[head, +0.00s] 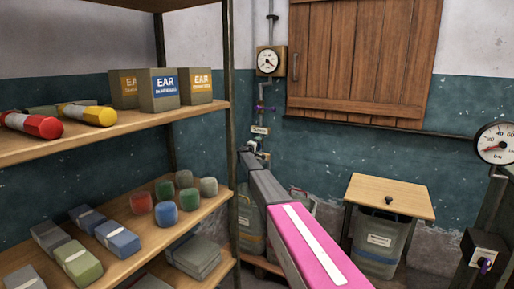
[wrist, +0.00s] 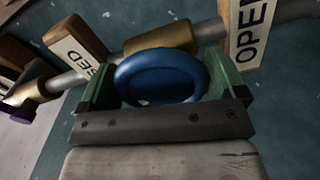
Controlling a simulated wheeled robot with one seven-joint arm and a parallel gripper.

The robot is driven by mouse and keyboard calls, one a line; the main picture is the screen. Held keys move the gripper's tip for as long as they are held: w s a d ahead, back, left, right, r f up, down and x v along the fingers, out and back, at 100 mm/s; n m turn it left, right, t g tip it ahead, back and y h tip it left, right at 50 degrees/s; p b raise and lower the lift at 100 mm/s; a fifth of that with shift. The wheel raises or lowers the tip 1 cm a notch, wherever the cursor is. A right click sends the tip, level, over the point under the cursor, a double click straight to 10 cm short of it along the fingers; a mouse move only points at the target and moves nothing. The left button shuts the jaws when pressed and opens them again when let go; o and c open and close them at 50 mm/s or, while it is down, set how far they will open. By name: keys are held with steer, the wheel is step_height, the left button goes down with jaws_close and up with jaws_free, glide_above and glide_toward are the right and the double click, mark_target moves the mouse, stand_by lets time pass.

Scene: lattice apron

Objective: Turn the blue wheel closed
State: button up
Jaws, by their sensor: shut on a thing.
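The blue wheel (wrist: 162,77) is round and sits on a pipe with a brass body (wrist: 160,40) behind it, in the middle of the wrist view. My gripper (wrist: 165,85) is shut on it, with one green finger at each side of the rim. A sign reading OPEN (wrist: 250,35) stands at the right of the wheel. Another sign (wrist: 76,50), with only the letters SED clear, stands at the left. In the head view my arm reaches to the pipe by the back wall; the wheel is too small or hidden there to make out.
A purple handle (wrist: 22,116) is on the same pipework at the left of the wrist view. In the head view a loaded wooden shelf (head: 110,134) stands close left of my arm. A small wooden-topped table (head: 410,200) and a gauge (head: 496,143) are at the right.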

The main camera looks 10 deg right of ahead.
steer(key=shift+a+f+m, duration=0.1)
steer(key=shift+f+m, duration=0.1)
steer(key=shift+m, duration=2)
steer(key=o, duration=0.6)
steer(key=shift+o, duration=0.2)
steer(key=shift+s+a, duration=0.1)
steer(key=shift+s, duration=0.05)
steer(key=v, duration=1)
steer(key=shift+s, duration=0.25)
steer(key=shift+a, duration=0.1)
